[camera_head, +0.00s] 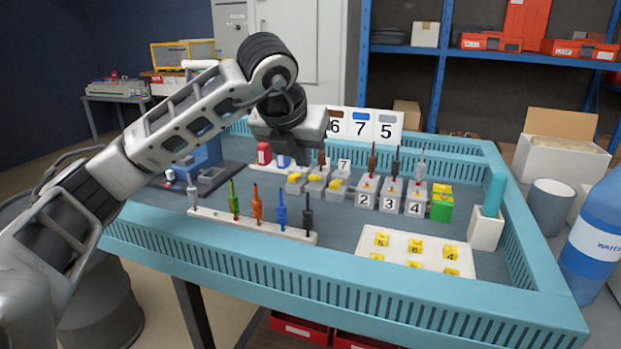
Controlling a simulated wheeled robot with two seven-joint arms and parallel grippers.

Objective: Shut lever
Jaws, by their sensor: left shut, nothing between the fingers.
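My left arm reaches in from the left, and my left gripper (300,148) hangs over the back middle of the teal-rimmed workbench. It is shut and empty; its fingertips are hard to make out. Just below and in front of it stands a row of small grey boxes with yellow levers (316,178). I cannot tell whether the gripper touches any of them, or exactly how each lever is set. A teal upright handle (494,190) stands on a white block (486,229) at the right, well apart from the gripper. My right gripper is out of view.
A white rack (250,226) with several coloured plugs lies in front. Numbered socket boxes (389,196) with plugs stand right of the levers. A white tray (374,242) holds yellow numbered pieces. The raised teal rim (330,299) surrounds the bench; number cards (388,127) stand behind.

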